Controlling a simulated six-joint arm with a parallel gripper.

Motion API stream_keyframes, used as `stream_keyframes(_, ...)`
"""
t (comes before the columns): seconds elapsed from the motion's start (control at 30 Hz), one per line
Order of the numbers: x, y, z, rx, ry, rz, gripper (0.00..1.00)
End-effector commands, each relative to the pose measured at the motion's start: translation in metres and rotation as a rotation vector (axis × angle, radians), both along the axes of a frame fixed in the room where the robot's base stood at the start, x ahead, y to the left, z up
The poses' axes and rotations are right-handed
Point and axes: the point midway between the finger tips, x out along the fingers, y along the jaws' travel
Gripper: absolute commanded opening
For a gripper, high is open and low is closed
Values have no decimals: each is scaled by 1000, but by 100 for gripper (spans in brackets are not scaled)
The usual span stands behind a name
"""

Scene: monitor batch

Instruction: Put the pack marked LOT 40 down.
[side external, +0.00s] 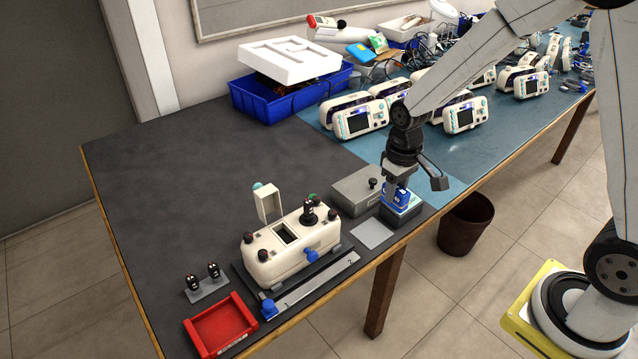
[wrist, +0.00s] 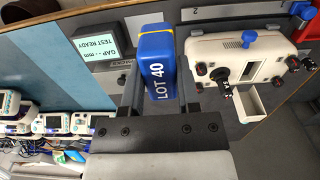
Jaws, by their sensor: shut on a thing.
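The blue pack marked LOT 40 (wrist: 158,70) is between the two fingers of my gripper (wrist: 159,88) in the wrist view. Its label reads clearly, and a yellow strip shows along one edge. In the side external view my gripper (side external: 397,183) is shut on the pack (side external: 395,196), which looks upright. The pack is at the table's front edge, over or just beside a small unit with a pale teal face (side external: 403,212). I cannot tell whether it touches anything below. The wrist view shows a screen (wrist: 97,45) reading "GAP - mm" and "TEST READY".
A grey box with a knob (side external: 355,191) and a flat light grey plate (side external: 372,234) are close by. A bin (side external: 466,224) is below the edge. The dark mat behind (side external: 200,165) is clear.

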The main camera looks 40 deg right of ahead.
Motion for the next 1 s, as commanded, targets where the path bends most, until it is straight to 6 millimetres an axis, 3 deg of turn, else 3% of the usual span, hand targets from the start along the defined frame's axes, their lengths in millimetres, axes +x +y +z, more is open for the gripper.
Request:
stream_keyframes(0.2,-29,-16,-1,0,0,-1,0)
stream_keyframes(0.53,-60,-28,-2,0,-1,-2,0)
stream_keyframes(1.0,-59,-28,-45,1,3,0,0)
